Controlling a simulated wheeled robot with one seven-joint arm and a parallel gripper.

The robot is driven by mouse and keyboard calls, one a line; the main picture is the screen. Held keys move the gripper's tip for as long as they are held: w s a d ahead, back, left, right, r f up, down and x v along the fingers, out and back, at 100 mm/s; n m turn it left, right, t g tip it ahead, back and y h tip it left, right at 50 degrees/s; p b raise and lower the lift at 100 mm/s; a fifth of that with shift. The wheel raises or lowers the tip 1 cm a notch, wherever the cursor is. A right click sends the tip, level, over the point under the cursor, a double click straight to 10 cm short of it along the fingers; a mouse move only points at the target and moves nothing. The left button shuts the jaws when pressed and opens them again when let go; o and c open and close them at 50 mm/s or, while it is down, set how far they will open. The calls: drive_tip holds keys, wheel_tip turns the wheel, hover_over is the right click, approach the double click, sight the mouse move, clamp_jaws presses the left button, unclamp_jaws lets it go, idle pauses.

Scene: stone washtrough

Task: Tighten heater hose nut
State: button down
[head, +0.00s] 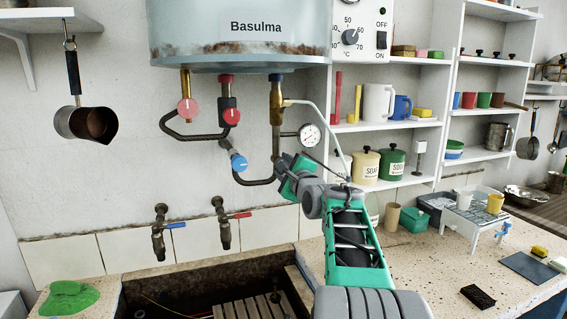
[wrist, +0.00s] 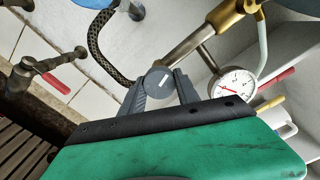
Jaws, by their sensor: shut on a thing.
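The white water heater (head: 240,30) labelled "Basulma" hangs on the wall. A dark braided hose (head: 257,182) runs from the blue-handled valve (head: 238,162) towards the lower end of the right-hand pipe (head: 276,140). The hose also shows in the wrist view (wrist: 108,50). My gripper (wrist: 160,88) is at the bottom of that pipe, its two grey fingers closed on a round dark-grey nut (wrist: 158,78) with a pale line on it. In the head view my gripper (head: 284,172) hides the nut. How tightly the nut sits cannot be seen.
A pressure gauge (head: 310,136) sits close right of my gripper; a thin pale tube (head: 328,125) passes nearby. Two wall taps (head: 159,232) stand left, above the stone trough (head: 200,285). Shelves (head: 400,126) with jars and mugs are at the right.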

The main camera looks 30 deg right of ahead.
drive_tip(key=shift+m+p, duration=0.55)
drive_tip(key=shift+m, duration=1.15)
drive_tip(key=c, duration=1.1)
unclamp_jaws()
drive_tip(key=shift+d, duration=0.15)
drive_tip(key=shift+o, duration=1)
drive_tip(key=shift+f, duration=0.1)
